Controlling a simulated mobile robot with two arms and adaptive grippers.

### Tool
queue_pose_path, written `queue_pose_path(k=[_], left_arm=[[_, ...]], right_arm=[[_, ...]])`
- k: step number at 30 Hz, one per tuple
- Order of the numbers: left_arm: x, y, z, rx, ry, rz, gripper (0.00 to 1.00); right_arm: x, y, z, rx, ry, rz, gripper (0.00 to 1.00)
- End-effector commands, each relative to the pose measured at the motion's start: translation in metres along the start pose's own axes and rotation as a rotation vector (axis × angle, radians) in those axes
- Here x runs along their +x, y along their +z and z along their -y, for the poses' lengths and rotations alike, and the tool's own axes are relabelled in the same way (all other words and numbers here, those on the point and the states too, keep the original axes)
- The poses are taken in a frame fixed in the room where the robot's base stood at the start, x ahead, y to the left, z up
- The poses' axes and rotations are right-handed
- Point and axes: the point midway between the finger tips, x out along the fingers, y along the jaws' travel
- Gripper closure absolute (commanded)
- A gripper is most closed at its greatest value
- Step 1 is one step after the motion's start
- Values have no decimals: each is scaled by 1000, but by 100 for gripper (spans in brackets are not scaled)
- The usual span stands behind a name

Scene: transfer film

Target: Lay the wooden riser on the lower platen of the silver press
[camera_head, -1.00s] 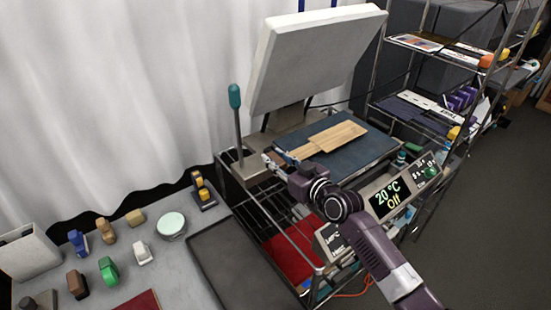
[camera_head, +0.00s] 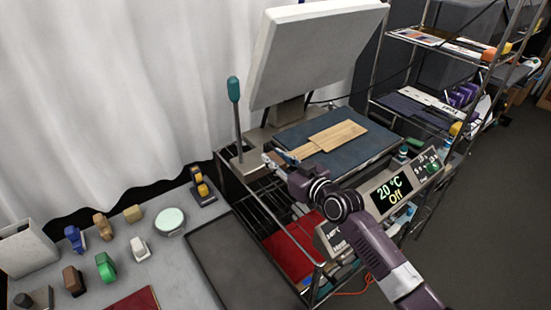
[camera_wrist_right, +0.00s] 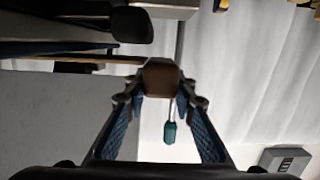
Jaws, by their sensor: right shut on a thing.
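The wooden riser (camera_head: 338,135) is a pale, flat board with a narrower handle. In the head view it lies over the dark blue lower platen (camera_head: 372,155) of the silver press, its handle toward the left front. My right gripper (camera_head: 286,158) is shut on the handle end. In the right wrist view the handle end (camera_wrist_right: 160,74) sits between the fingertips. Whether the board touches the platen or hovers just above it, I cannot tell. The upper platen (camera_head: 312,55) is raised and tilted back. My left gripper is not in view.
The press lever (camera_head: 235,115) with its teal knob stands left of the gripper. The control box (camera_head: 390,195) reads 20 °C, Off. A wire shelf rack (camera_head: 430,75) stands at right. A grey table (camera_head: 140,265) with several stamps and a dark tray (camera_head: 240,265) is at left.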

Motion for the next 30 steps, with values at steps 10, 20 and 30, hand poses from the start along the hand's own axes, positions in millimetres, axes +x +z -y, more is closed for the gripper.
queue_pose_path(k=[10,20,30], left_arm=[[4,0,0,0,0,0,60],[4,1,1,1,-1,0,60],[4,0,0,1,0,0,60]], right_arm=[[1,3,0,-2,1,-2,64],[0,5,0,1,0,1,56],[-29,6,0,0,0,1,56]])
